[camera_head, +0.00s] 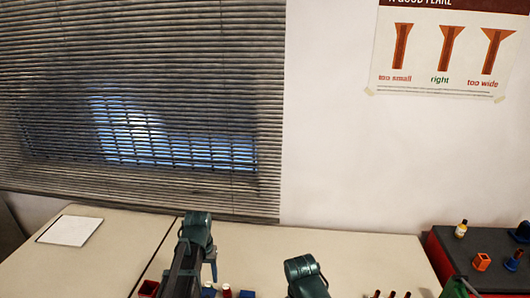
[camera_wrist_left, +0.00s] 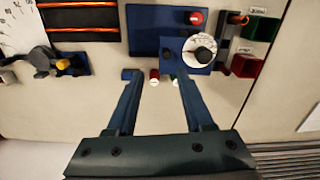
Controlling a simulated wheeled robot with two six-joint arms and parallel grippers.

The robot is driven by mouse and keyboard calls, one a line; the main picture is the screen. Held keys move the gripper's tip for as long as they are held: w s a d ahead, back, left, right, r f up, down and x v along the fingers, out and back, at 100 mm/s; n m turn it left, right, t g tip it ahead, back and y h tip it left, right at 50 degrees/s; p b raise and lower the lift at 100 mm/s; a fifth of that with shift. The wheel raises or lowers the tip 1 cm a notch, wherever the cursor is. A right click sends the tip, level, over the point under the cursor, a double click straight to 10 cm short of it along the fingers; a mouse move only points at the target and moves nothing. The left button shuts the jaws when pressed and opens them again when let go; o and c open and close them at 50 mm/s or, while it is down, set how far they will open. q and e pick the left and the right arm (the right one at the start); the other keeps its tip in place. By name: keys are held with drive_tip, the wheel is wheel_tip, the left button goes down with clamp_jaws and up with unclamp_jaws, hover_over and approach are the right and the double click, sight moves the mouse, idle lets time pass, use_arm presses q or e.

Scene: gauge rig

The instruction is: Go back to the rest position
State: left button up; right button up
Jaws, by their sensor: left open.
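My left gripper (camera_head: 212,268) shows at the bottom of the head view, its arm coming up from the lower edge. In the left wrist view my left gripper (camera_wrist_left: 156,76) has its two blue fingers wide apart, with nothing held between them. A small red-topped piece (camera_wrist_left: 154,77) shows between the fingertips, near the left finger; whether it is touched cannot be told. The top of my right arm shows at the lower middle of the head view; its fingers are out of the frame.
In the left wrist view a white dial gauge (camera_wrist_left: 203,53) on a blue base, a red bin (camera_wrist_left: 245,66) and a green bin (camera_wrist_left: 262,28) stand beyond the fingers. A white sheet (camera_head: 70,230) lies on the table at left. A dark bench (camera_head: 440,262) stands at right.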

use_arm(q)
drive_tip(key=s+d+f+m+b, duration=0.2)
drive_tip(key=s+d, duration=0.4)
drive_tip(key=d, duration=0.3)
drive_tip(key=s+d+f+m+y+b, duration=0.1)
drive_tip(key=s+d+f+m+b, duration=0.1)
drive_tip(key=s+d+f+b, duration=0.3)
drive_tip(key=s+d, duration=0.2)
drive_tip(key=d, duration=0.2)
drive_tip(key=shift+f+m, duration=0.25)
drive_tip(key=shift+m, duration=0.15)
drive_tip(key=shift+s, duration=0.1)
idle(0.9)
